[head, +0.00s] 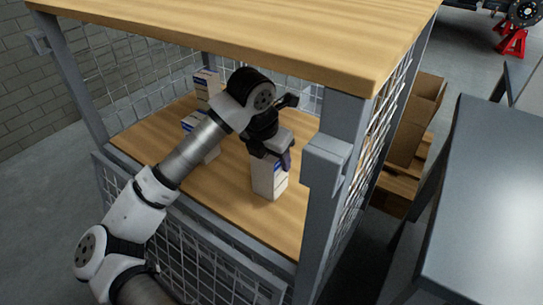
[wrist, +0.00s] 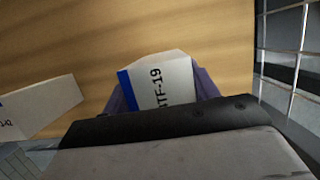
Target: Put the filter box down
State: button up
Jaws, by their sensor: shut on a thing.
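The filter box (head: 268,178) is white with a blue band and stands upright at the wooden shelf (head: 222,190) inside the wire-mesh cage. Whether its base touches the wood is hard to tell. In the wrist view the box (wrist: 163,84) shows a label ending in "TF-19". My gripper (head: 270,157) is above the box and shut on its upper part. In the wrist view its purple fingers lie on either side of the box, and the gripper body hides the lower part.
Other white and blue boxes (head: 206,88) stand further back on the shelf, partly behind my arm; one (wrist: 42,105) shows at left in the wrist view. A grey post (head: 335,165) and mesh bound the right side. A wooden top (head: 235,30) lies overhead. Bare shelf surrounds the held box.

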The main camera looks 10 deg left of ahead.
jog(key=shift+f, duration=0.2)
jog(key=o, duration=1.3)
jog(key=shift+r, duration=0.15)
jog(key=p+v, duration=0.2)
jog(key=v, duration=0.3)
jog(key=shift+a+r, duration=0.1)
jog(key=shift+r, duration=0.25)
jog(key=s+a, duration=0.4)
jog(key=s, duration=0.7)
jog(key=shift+a+f, duration=0.2)
jog(key=shift+f, duration=0.05)
